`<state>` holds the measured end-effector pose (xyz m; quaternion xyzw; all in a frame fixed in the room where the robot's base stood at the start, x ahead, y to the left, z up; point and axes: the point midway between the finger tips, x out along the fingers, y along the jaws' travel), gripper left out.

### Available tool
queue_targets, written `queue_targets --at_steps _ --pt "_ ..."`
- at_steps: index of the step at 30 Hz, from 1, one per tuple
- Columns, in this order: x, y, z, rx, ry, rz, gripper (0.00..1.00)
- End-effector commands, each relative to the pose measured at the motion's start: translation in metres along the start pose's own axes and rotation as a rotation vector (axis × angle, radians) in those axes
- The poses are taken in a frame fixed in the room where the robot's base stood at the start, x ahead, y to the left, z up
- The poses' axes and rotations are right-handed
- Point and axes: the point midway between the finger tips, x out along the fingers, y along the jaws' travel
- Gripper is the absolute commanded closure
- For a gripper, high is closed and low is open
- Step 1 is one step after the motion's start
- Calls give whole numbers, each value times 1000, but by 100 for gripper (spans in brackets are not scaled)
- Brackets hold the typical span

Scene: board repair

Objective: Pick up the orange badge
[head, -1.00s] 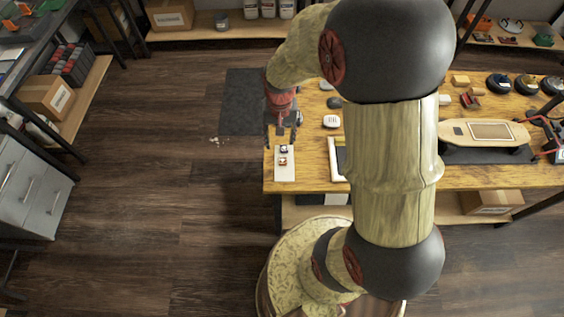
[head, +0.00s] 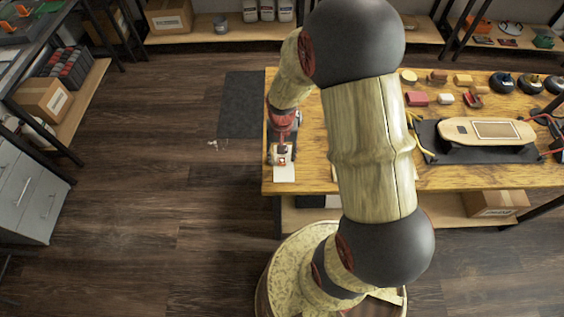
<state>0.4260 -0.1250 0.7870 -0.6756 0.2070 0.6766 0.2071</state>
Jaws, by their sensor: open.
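A white card or tray (head: 284,175) lies at the left front edge of the wooden table. My gripper (head: 281,158) is right over its upper half, pointing down, with the fingers apart. A small orange-brown patch, likely the orange badge (head: 281,160), shows between the fingertips. It is too small and too covered to tell whether the fingers touch it. The second small item on the card is hidden by my gripper.
The wooden table (head: 440,182) carries a skateboard (head: 487,131) on a dark mat, with cables beside it. Small blocks and round wheels stand at the back right. My arm covers the table's middle. Open floor lies to the left.

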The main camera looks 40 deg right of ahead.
Motion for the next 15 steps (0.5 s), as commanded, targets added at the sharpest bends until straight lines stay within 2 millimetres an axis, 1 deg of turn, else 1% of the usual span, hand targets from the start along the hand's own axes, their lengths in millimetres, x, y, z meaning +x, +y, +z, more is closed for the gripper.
queue_targets --at_steps 3,15 --pt "-1 0 0 0 1 0 55" --pt "-2 0 0 0 1 0 78"
